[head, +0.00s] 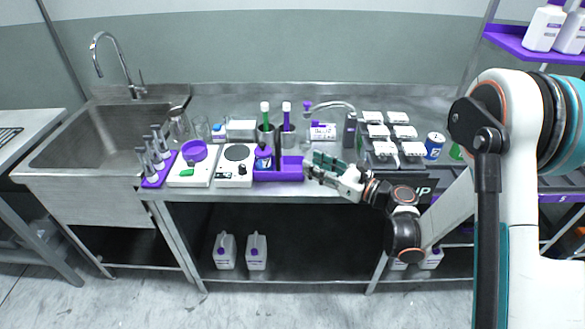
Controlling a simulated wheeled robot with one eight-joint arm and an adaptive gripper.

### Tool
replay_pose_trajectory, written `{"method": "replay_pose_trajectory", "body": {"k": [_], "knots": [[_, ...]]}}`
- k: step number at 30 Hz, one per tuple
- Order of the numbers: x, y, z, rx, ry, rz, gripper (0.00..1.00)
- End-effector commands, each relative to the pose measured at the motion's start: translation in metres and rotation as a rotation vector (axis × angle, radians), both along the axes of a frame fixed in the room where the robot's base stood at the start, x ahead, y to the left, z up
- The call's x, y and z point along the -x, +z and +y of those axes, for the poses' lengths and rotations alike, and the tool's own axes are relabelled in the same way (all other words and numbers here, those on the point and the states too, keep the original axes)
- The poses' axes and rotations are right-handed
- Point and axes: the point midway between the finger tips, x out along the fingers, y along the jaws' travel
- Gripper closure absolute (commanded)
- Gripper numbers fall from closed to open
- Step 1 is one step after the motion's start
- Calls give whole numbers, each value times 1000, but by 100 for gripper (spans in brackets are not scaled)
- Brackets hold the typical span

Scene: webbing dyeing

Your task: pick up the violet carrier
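A violet carrier (289,173), a low open box, stands on the steel counter near its front edge, at the middle of the view. A small dark bottle with a violet cap (263,157) stands at its left end; the right part looks empty. My gripper (309,164) is at the carrier's right end, pointing left and reaching in from the right. Its green-padded fingers are small in this view. I cannot tell whether they are open or shut, or whether they touch the carrier.
Left of the carrier stand a hotplate stirrer (236,172), a white scale (190,170) with a violet dish, and a violet rack (151,181) of grey-white tools. Right is a dark block of white-lidded units (412,150). A sink (95,135) is far left.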

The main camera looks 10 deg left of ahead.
Motion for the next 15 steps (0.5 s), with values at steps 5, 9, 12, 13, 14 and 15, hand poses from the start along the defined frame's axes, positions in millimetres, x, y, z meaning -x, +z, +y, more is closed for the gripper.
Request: {"method": "replay_pose_trajectory", "body": {"k": [5,9,12,13,14,15], "knots": [[2,-11,13,24,27,-19,65],[-6,-12,37,23,27,-18,65],[-13,-12,55,22,26,-17,65],[-15,-11,60,22,25,-17,65],[-17,-11,64,22,26,-17,65],[-19,-11,69,22,25,-16,65]]}}
